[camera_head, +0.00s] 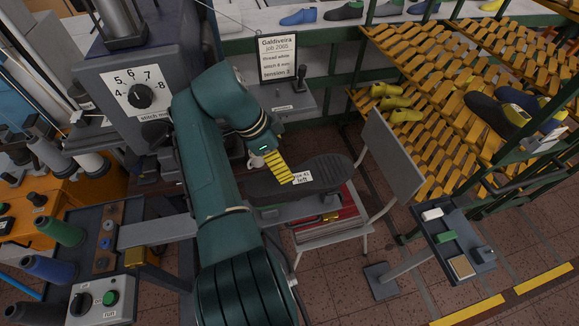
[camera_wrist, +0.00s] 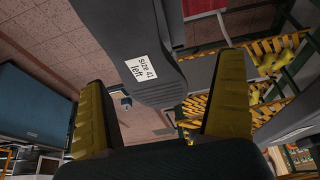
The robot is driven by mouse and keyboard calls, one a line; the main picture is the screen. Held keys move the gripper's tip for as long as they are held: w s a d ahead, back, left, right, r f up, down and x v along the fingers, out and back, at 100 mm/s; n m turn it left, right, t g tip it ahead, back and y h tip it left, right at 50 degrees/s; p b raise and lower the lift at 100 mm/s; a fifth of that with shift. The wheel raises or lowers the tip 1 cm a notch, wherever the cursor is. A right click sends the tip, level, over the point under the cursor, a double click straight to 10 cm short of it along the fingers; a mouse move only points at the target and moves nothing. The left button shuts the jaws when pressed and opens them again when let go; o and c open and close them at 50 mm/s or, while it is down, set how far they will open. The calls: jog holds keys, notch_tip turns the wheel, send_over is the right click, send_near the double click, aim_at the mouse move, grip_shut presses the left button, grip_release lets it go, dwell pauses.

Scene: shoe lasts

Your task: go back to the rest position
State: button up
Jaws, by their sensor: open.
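My gripper (camera_head: 277,166) shows its yellow fingers near the middle of the head view, beside a dark sole-shaped piece (camera_head: 332,172). That piece carries a white label reading "left" (camera_head: 302,178). In the wrist view my gripper (camera_wrist: 163,72) is open, with its two yellow-and-black fingers wide apart. The dark piece (camera_wrist: 125,30) shows beyond and between the fingertips, its label reading "size 41 left" (camera_wrist: 143,68). Nothing is clearly held between the fingers. I cannot tell whether a finger touches the piece.
A grey machine with a stitch dial (camera_head: 140,96) stands at the left. A chair (camera_head: 393,160) is close right of the piece. A yellow-slatted rack (camera_head: 440,90) holds shoes. A small-tray stand (camera_head: 455,245) is at the right. Tiled floor (camera_head: 340,290) is free at lower middle.

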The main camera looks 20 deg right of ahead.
jog(key=v, duration=0.5)
dwell(0.3)
